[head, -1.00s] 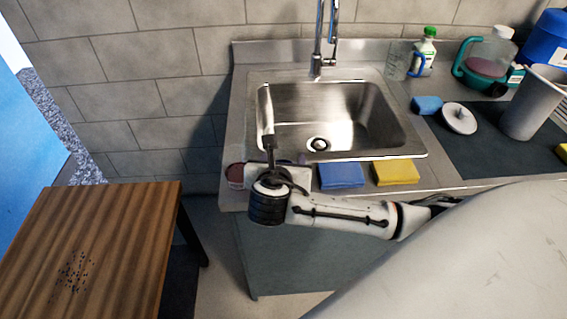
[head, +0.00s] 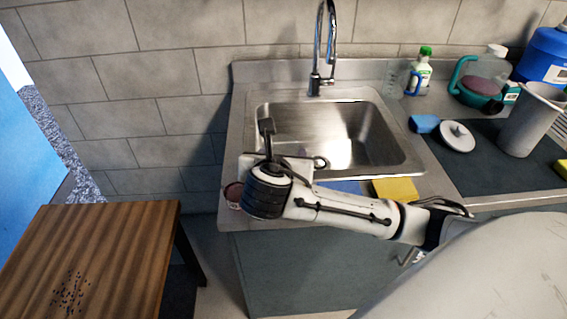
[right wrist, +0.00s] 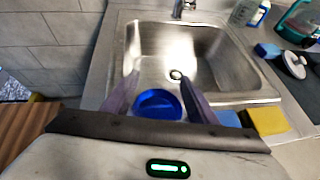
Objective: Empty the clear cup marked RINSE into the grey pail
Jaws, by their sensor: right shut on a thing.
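My right gripper (right wrist: 158,98) is over the front-left edge of the sink. In the right wrist view its two fingers are closed around a round thing with blue in it (right wrist: 158,104). This looks like the clear cup with blue liquid, but its walls hardly show and no RINSE mark is readable. In the head view my wrist hides it, and its tilt cannot be told. The tall light grey pail (head: 529,122) stands on the dark mat at the right, well apart from my right gripper. My left gripper is not in view.
The steel sink (head: 410,158) has a tall faucet (head: 318,50) behind it. A yellow sponge (head: 397,190) and a blue one lie at its front edge. A reddish tub (head: 233,194) stands at the left corner. A white lid (head: 457,137) and bottles (head: 423,72) are at the right.

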